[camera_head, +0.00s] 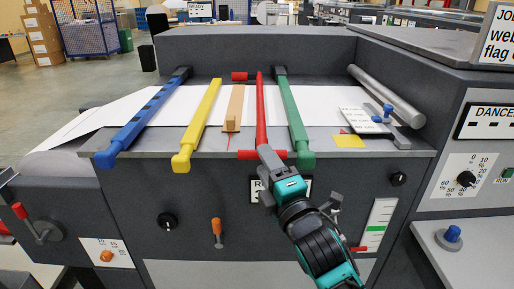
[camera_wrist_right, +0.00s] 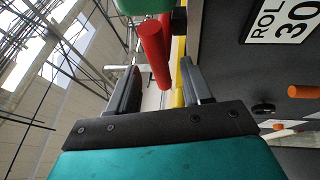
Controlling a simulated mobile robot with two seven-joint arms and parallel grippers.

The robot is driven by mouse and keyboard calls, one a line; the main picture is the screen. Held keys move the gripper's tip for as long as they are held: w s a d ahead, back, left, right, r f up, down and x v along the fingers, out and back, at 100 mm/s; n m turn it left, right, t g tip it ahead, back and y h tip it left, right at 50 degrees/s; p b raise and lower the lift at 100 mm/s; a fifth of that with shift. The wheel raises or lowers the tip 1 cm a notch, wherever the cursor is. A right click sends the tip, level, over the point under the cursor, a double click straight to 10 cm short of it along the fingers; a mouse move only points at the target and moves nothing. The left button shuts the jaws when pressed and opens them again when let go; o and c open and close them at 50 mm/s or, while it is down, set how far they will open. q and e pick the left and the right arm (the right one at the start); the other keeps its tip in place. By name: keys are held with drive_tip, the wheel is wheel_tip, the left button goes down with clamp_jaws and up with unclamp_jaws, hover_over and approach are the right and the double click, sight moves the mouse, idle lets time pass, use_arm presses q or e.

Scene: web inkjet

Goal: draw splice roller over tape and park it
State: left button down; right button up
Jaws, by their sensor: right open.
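A red bar (camera_head: 261,110) lies front to back across the white web (camera_head: 200,105), with a red crosspiece (camera_head: 262,154) at its front end and another at the back. I cannot tell for sure which part is the splice roller. A tan strip (camera_head: 236,105) lies left of it, perhaps the tape. My right gripper (camera_head: 266,168) is at the front end of the red bar. In the right wrist view, my right gripper (camera_wrist_right: 160,85) is open, with red cylinders (camera_wrist_right: 152,55) showing beyond and between its fingers; no grip is visible. My left gripper is not in view.
Blue (camera_head: 142,120), yellow (camera_head: 199,125) and green (camera_head: 291,118) bars also cross the web. At right are a plate with blue knobs (camera_head: 373,118), a yellow patch (camera_head: 349,141) and a grey cylinder (camera_head: 386,95). An orange-handled lever (camera_head: 216,227) sticks out of the front panel.

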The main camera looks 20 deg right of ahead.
drive_tip(key=shift+x, duration=2.6)
drive_tip(key=shift+c, duration=0.3)
clamp_jaws()
